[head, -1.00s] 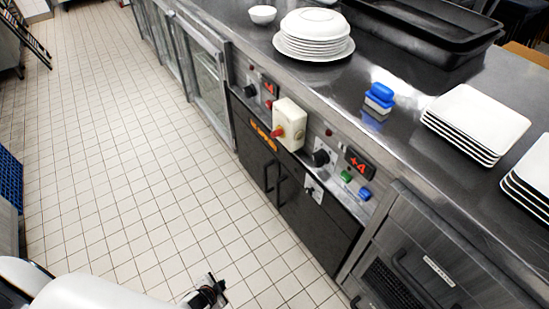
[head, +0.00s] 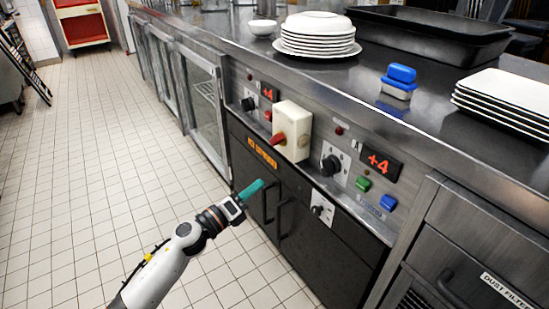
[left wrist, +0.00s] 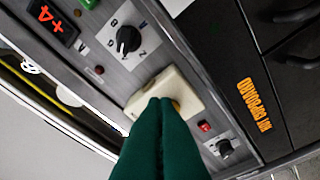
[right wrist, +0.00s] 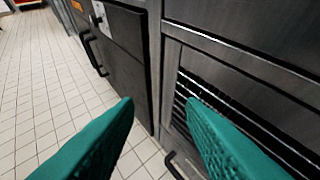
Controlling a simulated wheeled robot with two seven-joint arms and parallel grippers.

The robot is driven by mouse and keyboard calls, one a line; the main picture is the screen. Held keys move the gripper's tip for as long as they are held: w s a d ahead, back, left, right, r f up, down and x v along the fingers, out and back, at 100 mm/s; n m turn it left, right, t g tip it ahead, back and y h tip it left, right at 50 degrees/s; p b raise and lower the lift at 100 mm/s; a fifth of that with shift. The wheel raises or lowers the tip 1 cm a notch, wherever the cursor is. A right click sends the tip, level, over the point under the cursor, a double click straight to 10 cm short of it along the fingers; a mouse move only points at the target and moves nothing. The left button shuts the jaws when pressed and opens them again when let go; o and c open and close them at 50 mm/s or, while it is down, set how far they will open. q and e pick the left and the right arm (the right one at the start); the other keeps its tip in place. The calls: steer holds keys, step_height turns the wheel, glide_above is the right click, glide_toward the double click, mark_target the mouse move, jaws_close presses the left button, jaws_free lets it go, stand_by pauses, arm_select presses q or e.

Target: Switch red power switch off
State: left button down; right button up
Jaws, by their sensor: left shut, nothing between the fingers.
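The red power switch (head: 278,139) is a red knob on a cream box (head: 297,122) fixed to the counter's front panel. My left gripper (head: 256,187) has green fingers, shut and empty, in front of the dark cupboard doors, left of and lower than the box in the picture. In the left wrist view the shut fingertips (left wrist: 160,102) overlap the cream box (left wrist: 184,87) and hide most of its knob. I cannot tell contact there, but the head view shows them apart. My right gripper (right wrist: 160,115) is open and empty, low before a dark cupboard and vented unit.
Black dials (head: 331,165), a green button (head: 363,184), a blue button (head: 388,202) and red +4 displays (head: 382,163) share the panel. Cupboard handles (head: 282,220) jut out below. Plates (head: 318,42) and a blue-topped block (head: 400,78) stand on the counter.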

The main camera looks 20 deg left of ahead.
mark_target(278, 140)
arm_select(q)
steer(key=shift+w, duration=0.1)
